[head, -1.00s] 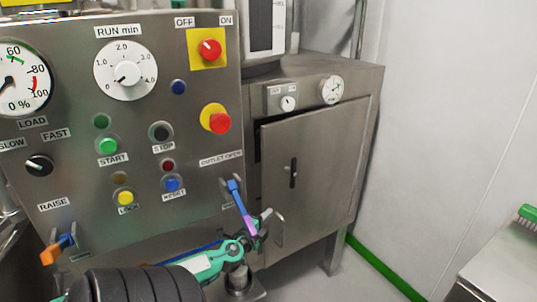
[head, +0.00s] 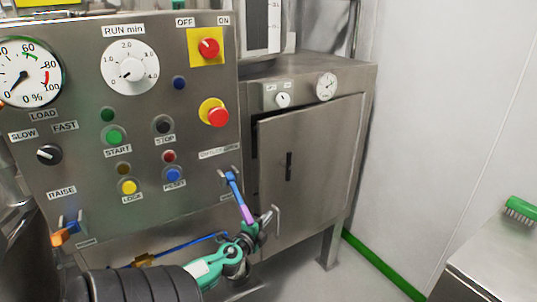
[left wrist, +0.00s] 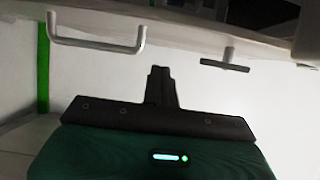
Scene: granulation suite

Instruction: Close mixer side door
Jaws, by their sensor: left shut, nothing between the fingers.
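The grey steel door (head: 325,150) of the cabinet at the right of the control panel has a small black handle (head: 289,166). A dark gap shows along its left and upper left edge, so it stands slightly ajar. My left gripper (head: 262,226) is shut and empty, low at the panel's lower right corner, left of and below the black handle. In the left wrist view my gripper (left wrist: 160,72) points at a pale surface, with its fingertips together. I cannot tell whether it touches anything. My right gripper is not in view.
The control panel (head: 75,165) fills the left, with an orange lever (head: 64,234) and a blue-purple lever (head: 240,198) close above my gripper. A U-shaped bar (left wrist: 95,43) and a small T-shaped handle (left wrist: 226,61) show in the wrist view. A steel table (head: 500,260) stands at right; floor between is free.

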